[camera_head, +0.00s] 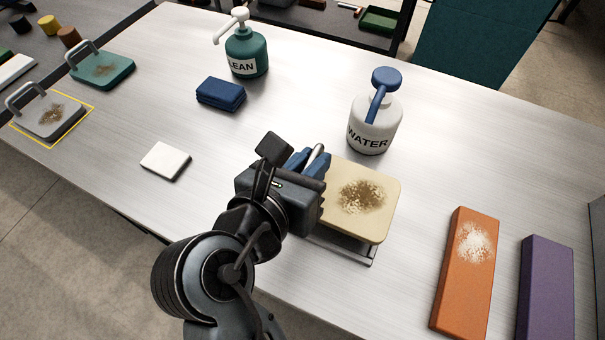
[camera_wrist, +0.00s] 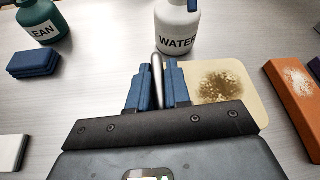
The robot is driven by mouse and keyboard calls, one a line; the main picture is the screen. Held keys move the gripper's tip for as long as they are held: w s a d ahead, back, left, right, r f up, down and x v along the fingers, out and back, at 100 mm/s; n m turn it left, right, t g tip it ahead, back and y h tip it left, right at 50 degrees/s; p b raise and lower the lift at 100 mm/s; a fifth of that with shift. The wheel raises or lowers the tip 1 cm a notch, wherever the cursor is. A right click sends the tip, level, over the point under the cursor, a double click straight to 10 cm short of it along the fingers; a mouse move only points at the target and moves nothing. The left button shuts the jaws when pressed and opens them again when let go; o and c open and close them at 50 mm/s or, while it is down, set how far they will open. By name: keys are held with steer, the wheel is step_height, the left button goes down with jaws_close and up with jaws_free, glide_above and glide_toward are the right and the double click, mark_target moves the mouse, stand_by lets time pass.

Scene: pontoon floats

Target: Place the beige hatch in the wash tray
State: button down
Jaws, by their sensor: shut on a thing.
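The beige hatch (camera_head: 379,214) is a flat rounded plate with a brown, speckled dirt patch on top. My gripper (camera_head: 315,162) is shut on its metal handle, with blue fingers on either side. In the wrist view the handle stands between the fingers (camera_wrist: 158,85) and the hatch (camera_wrist: 251,98) extends to the right. A grey metal rim (camera_head: 371,257), apparently the wash tray, shows under the hatch's near edge; the hatch and my arm hide the rest. I cannot tell whether the hatch rests on it or hangs just above.
A white WATER pump bottle (camera_head: 374,128) stands close behind the hatch. A green CLEAN bottle (camera_head: 246,55), blue cloth (camera_head: 220,94) and white block (camera_head: 165,161) are left. Orange (camera_head: 466,275) and purple (camera_head: 546,290) slabs lie right. Grey (camera_head: 38,124) and teal (camera_head: 112,76) hatches sit far left.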

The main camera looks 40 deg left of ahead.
steer(key=shift+a+f, duration=0.4)
steer(key=shift+a, duration=0.4)
step_height(320, 180, down, 4)
steer(key=shift+f, duration=0.1)
steer(key=c, duration=1.1)
jaws_free()
steer(key=shift+s, duration=0.1)
steer(key=v, duration=1.2)
